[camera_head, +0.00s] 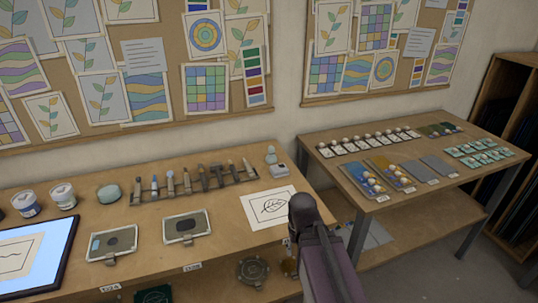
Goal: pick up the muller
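I cannot tell for certain which object is the muller. A small pale grey piece with a rounded top (271,155) stands at the back right of the left table and has a muller-like shape. A squat grey-green round piece (108,193) sits at the left of the same table. Two pale slabs (185,227) (111,244) with dark patches lie near the front edge. My arm (325,255) rises from the bottom edge over the right end of this table. My gripper's fingers cannot be made out.
A rack of upright tools (193,186) stands behind the slabs. A leaf drawing (273,207) lies near my arm. Jars (63,196) and a tablet-like panel (33,256) are at left. The right table (420,200) holds several small samples. A shelf unit (510,110) stands far right.

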